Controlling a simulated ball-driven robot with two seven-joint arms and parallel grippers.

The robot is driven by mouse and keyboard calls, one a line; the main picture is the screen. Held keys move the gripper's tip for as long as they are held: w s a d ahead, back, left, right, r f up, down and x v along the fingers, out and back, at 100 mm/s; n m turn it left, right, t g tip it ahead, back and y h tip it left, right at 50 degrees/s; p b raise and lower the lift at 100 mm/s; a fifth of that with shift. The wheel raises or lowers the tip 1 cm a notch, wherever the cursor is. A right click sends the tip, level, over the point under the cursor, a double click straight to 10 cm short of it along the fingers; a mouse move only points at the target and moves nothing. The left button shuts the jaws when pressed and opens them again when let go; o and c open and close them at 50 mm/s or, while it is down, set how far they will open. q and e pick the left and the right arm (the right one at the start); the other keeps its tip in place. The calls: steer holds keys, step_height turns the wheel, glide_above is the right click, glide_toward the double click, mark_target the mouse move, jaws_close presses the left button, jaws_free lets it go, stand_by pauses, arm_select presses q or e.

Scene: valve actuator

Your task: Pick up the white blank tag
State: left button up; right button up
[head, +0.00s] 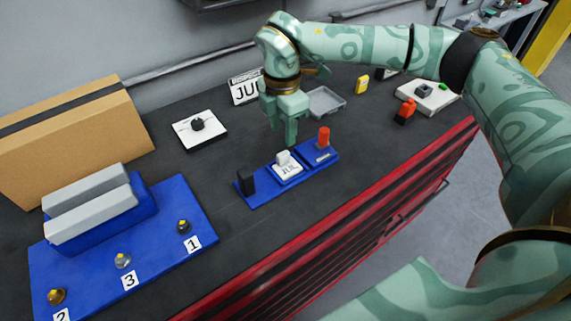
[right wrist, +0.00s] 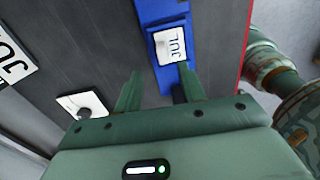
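No tag that is plainly blank can be made out. A small white block (head: 283,157) stands at the back of a white plate marked "JUL" (head: 288,171) on the blue tray (head: 262,194); I cannot tell whether it is the tag. The JUL plate also shows in the right wrist view (right wrist: 174,46). My right gripper (head: 291,138) points down just above and behind the block in the head view. In the right wrist view its fingers (right wrist: 156,92) are apart with nothing seen held between them. My left gripper is not in view.
The blue tray also carries a black block (head: 246,182) and a red piece (head: 323,138). A white plate with a black knob (head: 208,139) lies to the left. A grey bin (head: 327,102) and a "JUL" sign (head: 243,89) stand behind. A blue numbered board (head: 85,270) fills the front left.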

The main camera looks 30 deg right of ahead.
mark_target(283, 154)
step_height(283, 154, down, 6)
steer(key=shift+s+a+f, duration=0.1)
steer(key=shift+s+f, duration=0.05)
steer(key=shift+f, duration=0.1)
jaws_close()
